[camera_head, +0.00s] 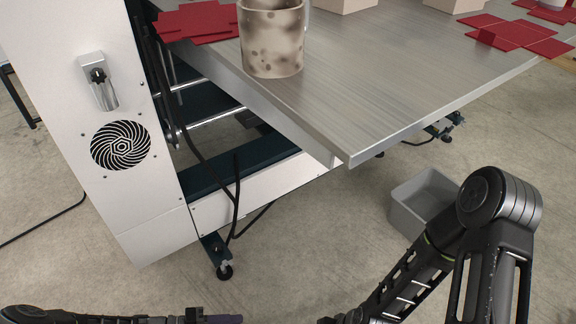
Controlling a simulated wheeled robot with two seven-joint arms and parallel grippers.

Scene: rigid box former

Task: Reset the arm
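My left arm lies low along the bottom left edge of the head view. Its end, with what looks like the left gripper (212,318), is cut off by the bottom edge, so I cannot tell whether it is open or shut. My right arm comes in from the right with its elbow raised and its forearm slanting down to the left. Its end, near the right gripper (345,318), is also cut off at the bottom edge. Neither arm touches the table, and I see nothing held.
A metal table (375,90) fills the upper middle, with a stained mug (271,40), red flat box blanks (195,24) and pale boxes on it. A white machine panel (75,130) stands left. A grey bin (424,196) is on the floor behind my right arm. Open floor lies centrally.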

